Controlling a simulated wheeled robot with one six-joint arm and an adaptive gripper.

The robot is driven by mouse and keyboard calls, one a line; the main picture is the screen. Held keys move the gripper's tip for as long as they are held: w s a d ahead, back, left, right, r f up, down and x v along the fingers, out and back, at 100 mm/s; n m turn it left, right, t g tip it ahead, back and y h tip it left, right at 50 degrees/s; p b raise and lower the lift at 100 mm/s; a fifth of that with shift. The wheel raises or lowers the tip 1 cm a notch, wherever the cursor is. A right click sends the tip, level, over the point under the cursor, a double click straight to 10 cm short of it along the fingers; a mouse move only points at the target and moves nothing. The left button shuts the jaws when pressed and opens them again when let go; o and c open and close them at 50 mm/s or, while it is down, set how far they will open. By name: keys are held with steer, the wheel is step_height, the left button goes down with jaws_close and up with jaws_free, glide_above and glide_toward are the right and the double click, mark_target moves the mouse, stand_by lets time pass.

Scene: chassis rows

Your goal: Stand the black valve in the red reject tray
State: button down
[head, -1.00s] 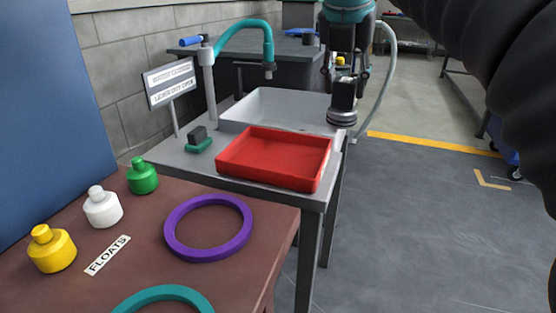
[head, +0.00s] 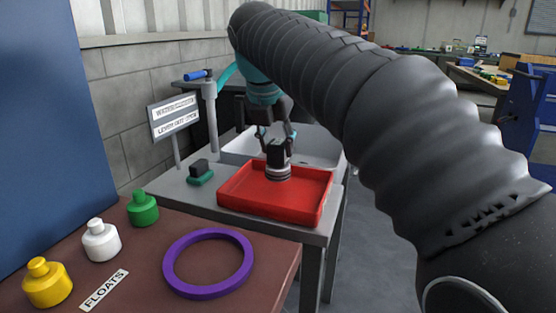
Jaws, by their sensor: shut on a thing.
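The black valve (head: 276,157) is upright in my gripper (head: 275,138), with a grey ringed base at its lower end. My gripper is shut on its upper part. The valve is over the inside of the red reject tray (head: 245,204), toward its back middle. I cannot tell whether its base touches the tray floor. The tray is otherwise empty and sits on the front of a grey bench.
A white basin (head: 320,147) is right behind the tray. A black and green object (head: 200,173) and a sign (head: 174,118) stand to its left. The brown table (head: 225,239) in front holds a purple ring (head: 208,263) and green, white and yellow floats.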

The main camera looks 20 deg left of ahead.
mark_target(277, 164)
steer(key=shift+f+b, duration=0.4)
steer(key=shift+f, duration=1.4)
steer(key=shift+f, duration=0.1)
steer(key=c, duration=0.7)
jaws_free()
steer(key=p+v, duration=0.1)
steer(key=v, duration=1.1)
